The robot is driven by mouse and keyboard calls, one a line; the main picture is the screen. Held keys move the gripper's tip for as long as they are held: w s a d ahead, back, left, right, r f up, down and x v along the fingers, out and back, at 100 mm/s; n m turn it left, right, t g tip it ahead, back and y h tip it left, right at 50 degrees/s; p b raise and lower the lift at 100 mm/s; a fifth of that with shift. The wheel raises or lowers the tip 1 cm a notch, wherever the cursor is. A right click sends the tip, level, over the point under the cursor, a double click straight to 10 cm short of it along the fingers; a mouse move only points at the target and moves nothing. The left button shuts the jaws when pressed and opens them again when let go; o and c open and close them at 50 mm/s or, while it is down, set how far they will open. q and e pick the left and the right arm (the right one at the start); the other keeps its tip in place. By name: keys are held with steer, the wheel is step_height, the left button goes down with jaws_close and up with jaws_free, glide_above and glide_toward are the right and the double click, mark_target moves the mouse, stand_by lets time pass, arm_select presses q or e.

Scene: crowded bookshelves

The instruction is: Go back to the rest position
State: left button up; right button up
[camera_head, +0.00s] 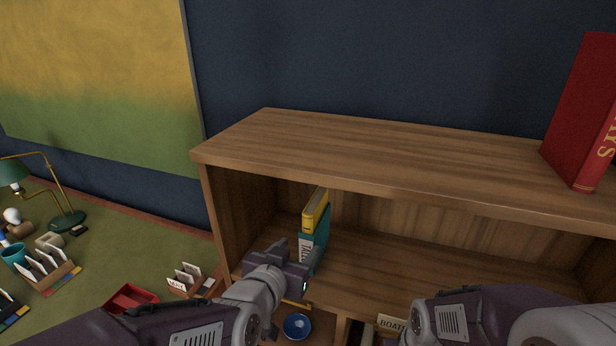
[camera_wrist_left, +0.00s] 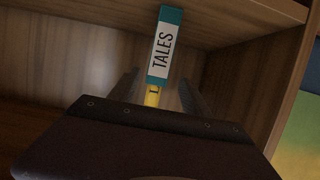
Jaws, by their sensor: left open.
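My left gripper (camera_head: 303,262) is at the front of the shelf's left compartment, close to the book spines. In the left wrist view the fingers (camera_wrist_left: 158,92) are open, one on each side of a yellow book (camera_wrist_left: 153,96), with gaps to both sides. A teal book with a white TALES label (camera_wrist_left: 165,45) is beside the yellow one. Both show in the head view, the yellow book (camera_head: 316,208) above the partly hidden teal book (camera_head: 321,240). My right arm (camera_head: 465,312) enters at lower right; its gripper is out of sight.
The wooden bookshelf (camera_head: 350,150) has a bare top except for a large red book (camera_head: 580,115) at right. The compartment floor right of the books is clear. Below are a blue bowl (camera_head: 297,326) and a BOATS label (camera_head: 391,323). A green desk with a lamp (camera_head: 66,220) stands left.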

arm_select(q)
steer(key=s+a+f+n+g+y+p, duration=0.3)
steer(key=s+a+f+g+y, duration=0.1)
steer(key=s+a+f+g, duration=0.8)
steer(key=s+a+f, duration=0.2)
steer(key=s+f, duration=0.1)
steer(key=f, duration=0.1)
steer(key=shift+s+n+p, duration=0.35)
steer(key=shift+n, duration=0.05)
steer(key=shift+w+d, duration=0.1)
